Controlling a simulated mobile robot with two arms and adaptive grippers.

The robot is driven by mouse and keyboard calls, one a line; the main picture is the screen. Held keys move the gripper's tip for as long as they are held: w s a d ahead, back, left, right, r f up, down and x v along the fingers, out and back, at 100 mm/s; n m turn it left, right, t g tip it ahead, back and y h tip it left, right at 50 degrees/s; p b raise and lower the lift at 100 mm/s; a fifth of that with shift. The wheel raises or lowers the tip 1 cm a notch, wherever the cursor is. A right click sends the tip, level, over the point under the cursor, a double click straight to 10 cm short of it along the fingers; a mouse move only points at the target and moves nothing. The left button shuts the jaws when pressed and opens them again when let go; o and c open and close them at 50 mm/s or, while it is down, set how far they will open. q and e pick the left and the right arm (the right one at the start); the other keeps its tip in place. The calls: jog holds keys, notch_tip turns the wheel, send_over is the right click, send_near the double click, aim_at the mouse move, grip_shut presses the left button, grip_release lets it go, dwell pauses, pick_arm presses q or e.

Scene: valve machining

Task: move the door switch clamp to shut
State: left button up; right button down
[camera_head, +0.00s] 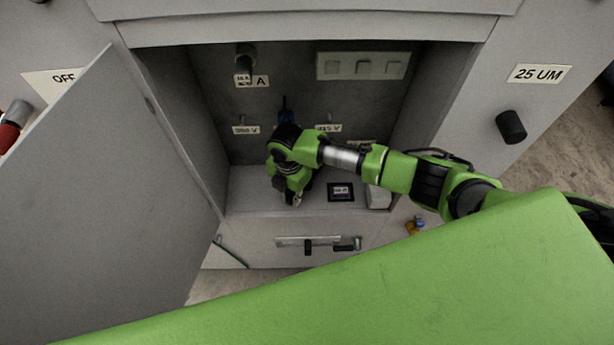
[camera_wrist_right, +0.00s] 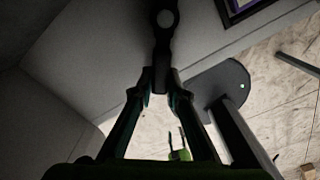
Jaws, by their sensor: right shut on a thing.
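My right gripper (camera_head: 296,200) reaches from the right into the open cabinet, pointing down near the front of its floor. In the right wrist view, its two fingers (camera_wrist_right: 162,92) are closed on a dark lever with a round end, which looks like the door switch clamp (camera_wrist_right: 164,45). In the head view the gripper and arm hide this lever. Whether the clamp is open or shut cannot be told. My left gripper is not in view.
The grey cabinet door (camera_head: 100,190) stands open on the left. A dark framed label (camera_head: 341,191) lies on the cabinet floor, right of the gripper. A rail with black handles (camera_head: 308,247) is on the front below. A black knob (camera_head: 510,127) sticks out at right.

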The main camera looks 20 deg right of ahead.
jog(key=shift+w+a+r+m, duration=0.15)
jog(key=shift+w+m, duration=0.15)
jog(key=shift+m, duration=0.2)
jog(key=shift+w+a+f+m, duration=0.15)
jog(key=shift+w+m, duration=0.1)
jog(key=shift+m, duration=0.25)
jog(key=shift+w+a+m, duration=0.2)
jog(key=shift+w+m, duration=0.25)
jog(key=shift+m, duration=0.25)
jog(key=shift+w+a+m, duration=0.15)
jog(key=shift+w+m, duration=0.45)
jog(key=shift+m, duration=0.3)
jog(key=shift+w+m, duration=0.55)
jog(key=shift+m, duration=0.35)
jog(key=w+m, duration=0.2)
jog(key=m, duration=0.1)
jog(key=c, duration=1.9)
grip_release()
jog(key=shift+s, duration=0.1)
